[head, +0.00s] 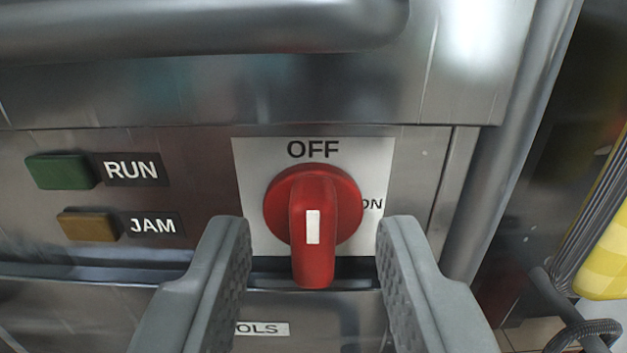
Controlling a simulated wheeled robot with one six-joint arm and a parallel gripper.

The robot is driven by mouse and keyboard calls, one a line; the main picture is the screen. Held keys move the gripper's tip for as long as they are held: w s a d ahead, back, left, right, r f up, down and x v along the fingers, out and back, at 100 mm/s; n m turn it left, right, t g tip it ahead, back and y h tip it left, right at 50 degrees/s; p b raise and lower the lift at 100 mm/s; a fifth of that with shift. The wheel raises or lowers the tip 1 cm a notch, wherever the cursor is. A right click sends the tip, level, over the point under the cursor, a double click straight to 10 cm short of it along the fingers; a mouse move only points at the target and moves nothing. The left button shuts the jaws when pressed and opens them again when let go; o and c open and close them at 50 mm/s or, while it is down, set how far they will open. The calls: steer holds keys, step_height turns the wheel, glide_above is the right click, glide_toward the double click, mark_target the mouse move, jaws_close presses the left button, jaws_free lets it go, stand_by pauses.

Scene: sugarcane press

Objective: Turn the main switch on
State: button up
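The main switch (313,215) is a red rotary knob on a white plate (262,153) in the head view. OFF is printed above the knob and ON at its right, partly covered by it. The knob's handle stands vertical, with a white mark on its face. My gripper (313,232) is open, one grey finger on each side of the knob. Gaps show between the fingers and the handle, and neither finger appears to touch it. How deep the fingertips reach towards the plate is hard to tell.
Left of the plate are a green block labelled RUN (62,171) and an amber one labelled JAM (88,225). A metal bar (200,28) runs above. A vertical pipe (510,140) and a yellow object (606,255) stand at the right.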

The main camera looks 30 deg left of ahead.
steer(key=shift+w+a, duration=0.3)
steer(key=shift+w, duration=0.2)
jaws_close()
